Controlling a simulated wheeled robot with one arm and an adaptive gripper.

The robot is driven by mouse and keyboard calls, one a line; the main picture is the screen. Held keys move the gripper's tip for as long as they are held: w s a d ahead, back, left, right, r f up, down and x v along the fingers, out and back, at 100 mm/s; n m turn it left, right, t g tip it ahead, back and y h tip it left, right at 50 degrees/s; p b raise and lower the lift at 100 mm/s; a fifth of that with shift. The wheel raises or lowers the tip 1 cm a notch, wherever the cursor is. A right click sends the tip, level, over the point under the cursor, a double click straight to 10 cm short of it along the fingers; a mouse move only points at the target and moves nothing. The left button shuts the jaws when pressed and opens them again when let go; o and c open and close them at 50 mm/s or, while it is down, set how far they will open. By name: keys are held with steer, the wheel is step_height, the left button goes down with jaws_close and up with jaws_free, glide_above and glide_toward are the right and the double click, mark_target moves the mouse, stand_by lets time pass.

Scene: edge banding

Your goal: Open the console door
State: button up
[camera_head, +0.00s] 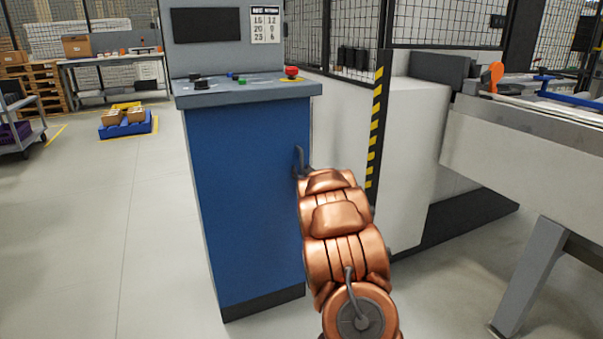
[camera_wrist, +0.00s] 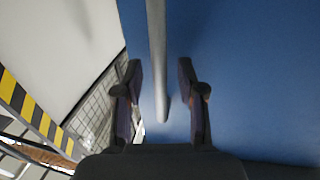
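The console (camera_head: 245,190) has a blue front, a grey top with buttons and a dark screen above. Its blue door (camera_wrist: 240,80) looks shut and fills the right of the wrist view. In the wrist view the handle (camera_wrist: 157,60) runs down from the top and ends between my fingers. My gripper (camera_wrist: 162,75) is open, one finger on each side of the handle, with a gap to both.
A black-and-yellow striped post (camera_head: 376,130) and a white machine housing (camera_head: 418,150) stand just right of the console. A grey machine bed (camera_head: 520,150) is farther right. The floor (camera_head: 95,230) left of the console is open.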

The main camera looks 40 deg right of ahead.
steer(key=shift+w+d, duration=0.1)
steer(key=shift+w, duration=0.1)
jaws_close()
stand_by(0.4)
stand_by(0.3)
